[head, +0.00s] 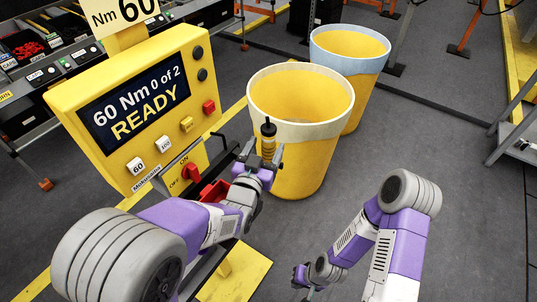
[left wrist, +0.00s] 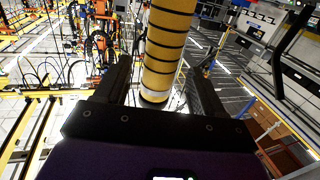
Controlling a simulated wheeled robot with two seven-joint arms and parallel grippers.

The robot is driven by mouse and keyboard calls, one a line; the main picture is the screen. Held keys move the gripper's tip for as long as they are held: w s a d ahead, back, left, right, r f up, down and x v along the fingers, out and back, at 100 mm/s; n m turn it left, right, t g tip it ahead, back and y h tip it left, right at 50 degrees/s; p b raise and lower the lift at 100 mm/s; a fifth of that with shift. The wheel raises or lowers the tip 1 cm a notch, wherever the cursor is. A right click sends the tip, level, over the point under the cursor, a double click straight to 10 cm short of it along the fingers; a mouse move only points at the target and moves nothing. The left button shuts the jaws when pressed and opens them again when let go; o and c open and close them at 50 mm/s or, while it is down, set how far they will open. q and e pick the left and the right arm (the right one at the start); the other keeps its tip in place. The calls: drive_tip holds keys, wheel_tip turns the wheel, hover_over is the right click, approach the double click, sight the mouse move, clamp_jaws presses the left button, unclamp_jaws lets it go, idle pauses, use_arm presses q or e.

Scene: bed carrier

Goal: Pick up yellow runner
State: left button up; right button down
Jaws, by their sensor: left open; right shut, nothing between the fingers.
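The yellow runner (head: 268,146) is an upright yellow cylinder with dark bands and a black top. In the head view it stands at my left gripper (head: 262,160), and its lower part is hidden by the gripper. In the left wrist view the runner (left wrist: 168,45) runs between the two black fingers of my open left gripper (left wrist: 165,85), with a gap showing on each side. My right gripper (head: 304,278) is low in the head view, shut and empty, well apart from the runner.
A yellow console (head: 135,110) reads "60 Nm 0 of 2 READY", with buttons and a red switch (head: 191,173). A cream-rimmed yellow bin (head: 305,150) stands close behind the runner, and a blue-rimmed one (head: 362,70) behind that. Parts racks (head: 30,75) fill the upper left. Grey floor is free at right.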

use_arm(q)
drive_tip(key=shift+x, duration=1.45)
drive_tip(key=shift+r, duration=0.1)
drive_tip(key=shift+c, duration=0.3)
clamp_jaws()
drive_tip(key=shift+r, duration=0.1)
